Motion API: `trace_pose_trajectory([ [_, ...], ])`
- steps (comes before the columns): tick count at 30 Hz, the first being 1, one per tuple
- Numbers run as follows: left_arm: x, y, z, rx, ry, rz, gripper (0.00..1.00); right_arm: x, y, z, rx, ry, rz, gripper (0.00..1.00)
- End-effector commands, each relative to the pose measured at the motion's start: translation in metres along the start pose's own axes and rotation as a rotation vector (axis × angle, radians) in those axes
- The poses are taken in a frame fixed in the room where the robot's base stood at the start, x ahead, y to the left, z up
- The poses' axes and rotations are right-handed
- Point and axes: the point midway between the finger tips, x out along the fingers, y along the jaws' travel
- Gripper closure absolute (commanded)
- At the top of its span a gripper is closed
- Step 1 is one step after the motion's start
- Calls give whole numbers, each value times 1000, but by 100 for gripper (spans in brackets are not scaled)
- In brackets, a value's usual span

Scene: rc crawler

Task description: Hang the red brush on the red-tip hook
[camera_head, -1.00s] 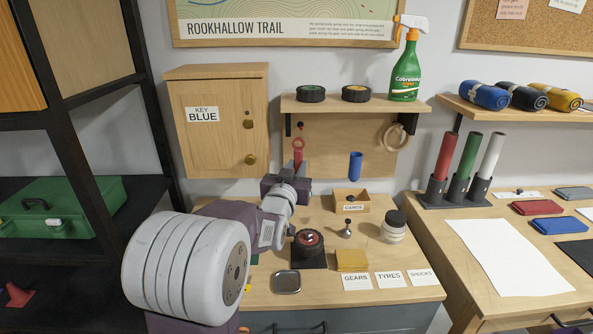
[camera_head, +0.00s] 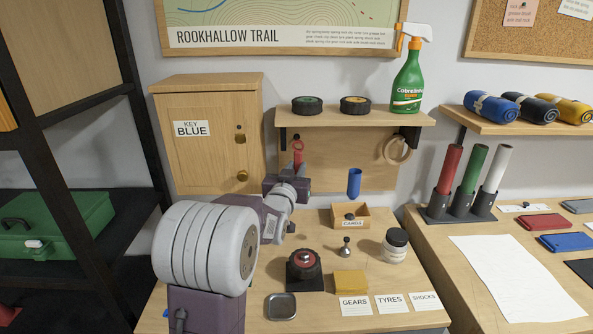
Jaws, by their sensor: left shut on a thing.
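The red brush (camera_head: 298,154) is upright in front of the wooden backboard under the shelf, its ring at the top. My left gripper (camera_head: 289,178) is shut on its lower part, which the gripper hides. A small dark hook (camera_head: 297,136) sticks out of the backboard right at the brush's ring. Its tip colour is too small to make out clearly, and I cannot tell whether the ring is around it or only in front of it. My right gripper is not in view.
The shelf (camera_head: 333,118) above holds two wheels and a green spray bottle (camera_head: 408,85). A key cabinet (camera_head: 210,135) stands left. The workbench holds a cards box (camera_head: 362,218), jar (camera_head: 395,245) and wheel (camera_head: 304,265).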

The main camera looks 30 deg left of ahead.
Motion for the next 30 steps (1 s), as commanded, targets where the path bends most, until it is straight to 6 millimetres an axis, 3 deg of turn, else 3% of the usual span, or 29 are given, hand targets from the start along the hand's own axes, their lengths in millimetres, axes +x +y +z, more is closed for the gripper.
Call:
trace_pose_trajectory([
  [23,55,-15,3,-1,0,-1,100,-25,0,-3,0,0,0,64],
  [30,65,-18,13,-1,3,0,100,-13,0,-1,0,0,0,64],
])
